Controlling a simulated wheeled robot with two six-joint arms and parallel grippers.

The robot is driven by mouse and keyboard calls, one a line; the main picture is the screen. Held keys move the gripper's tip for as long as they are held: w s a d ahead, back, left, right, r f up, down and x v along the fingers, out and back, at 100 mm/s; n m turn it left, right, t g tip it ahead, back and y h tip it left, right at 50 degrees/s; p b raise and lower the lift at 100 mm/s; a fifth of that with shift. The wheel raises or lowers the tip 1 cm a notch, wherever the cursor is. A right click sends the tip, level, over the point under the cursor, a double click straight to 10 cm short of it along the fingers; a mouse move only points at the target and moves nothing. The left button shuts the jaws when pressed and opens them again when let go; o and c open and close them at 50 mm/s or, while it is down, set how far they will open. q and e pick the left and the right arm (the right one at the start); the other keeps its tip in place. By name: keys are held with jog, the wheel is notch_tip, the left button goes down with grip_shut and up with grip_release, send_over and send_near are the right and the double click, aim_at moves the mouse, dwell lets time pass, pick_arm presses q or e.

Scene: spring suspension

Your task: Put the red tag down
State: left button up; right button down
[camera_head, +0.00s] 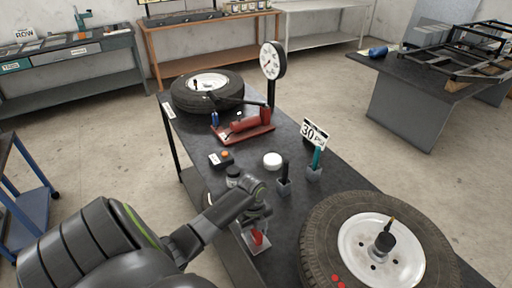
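My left gripper (258,221) points down over the near left edge of the dark workbench (325,186). A small red piece, which looks like the red tag (258,238), shows right under its fingertips. A pale flat plate or holder (249,243) is around or behind the red piece. The fingers hide the top of the red piece, and I cannot tell whether they grip it or whether it rests on the plate. My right gripper is not in view.
A wheel with a tyre (318,226) lies at the near right and another tyre (182,97) at the far end. A red tool (243,131), a dial gauge (272,60), a white round lid (272,160), a "30" sign (314,133) and small holders stand between.

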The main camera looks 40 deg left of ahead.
pick_arm(q)
jog(key=shift+r, duration=0.1)
notch_tip(320, 180, up, 12)
jog(key=a+b, duration=0.1)
jog(key=b, duration=0.1)
jog(key=shift+w+a+b, duration=0.2)
jog(key=shift+b, duration=0.1)
dwell(0.5)
